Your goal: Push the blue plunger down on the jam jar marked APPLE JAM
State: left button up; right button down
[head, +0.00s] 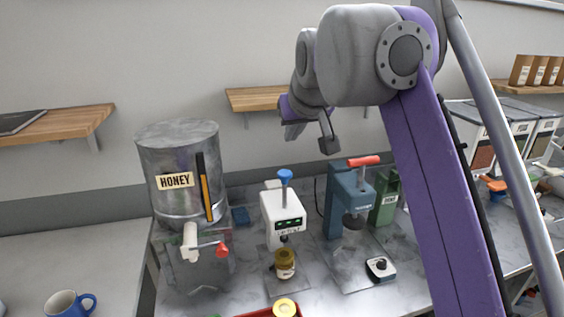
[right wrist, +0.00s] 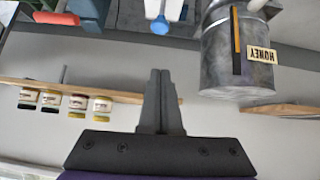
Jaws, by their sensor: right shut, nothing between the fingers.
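The blue plunger (head: 285,176) stands raised on top of a white dispenser with a small display (head: 281,215). A jar with a golden lid (head: 285,262) stands below the dispenser's spout; its label is too small to read. The plunger's blue tip (right wrist: 160,25) also shows in the right wrist view, at the top edge beyond my fingers. My right gripper (head: 293,131) is in the air above the dispenser, apart from the plunger. In the right wrist view its fingers (right wrist: 160,76) are together with nothing between them. My left gripper is out of view.
A metal HONEY tank (head: 178,175) with a red-handled tap stands left of the dispenser. A teal press with a red handle (head: 345,200) stands close on the right. A wooden shelf (head: 258,98) is on the wall behind. A blue mug (head: 70,304) is at lower left.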

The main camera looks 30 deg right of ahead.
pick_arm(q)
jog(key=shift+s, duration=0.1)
pick_arm(e)
jog(key=shift+s, duration=0.1)
jog(key=b, duration=0.1)
send_over(282, 171)
jog(key=s, duration=0.3)
notch_tip(282, 171, down, 7)
jog(key=f, duration=0.2)
jog(key=f+b, duration=0.1)
jog(key=shift+w+a, duration=0.25)
jog(key=shift+a, duration=0.15)
jog(key=shift+s+f, duration=0.25)
jog(key=shift+f, duration=0.15)
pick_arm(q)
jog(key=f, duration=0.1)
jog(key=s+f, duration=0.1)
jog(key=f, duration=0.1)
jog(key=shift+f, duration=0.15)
pick_arm(e)
jog(key=shift+w+f, duration=0.1)
jog(key=shift+f, duration=0.1)
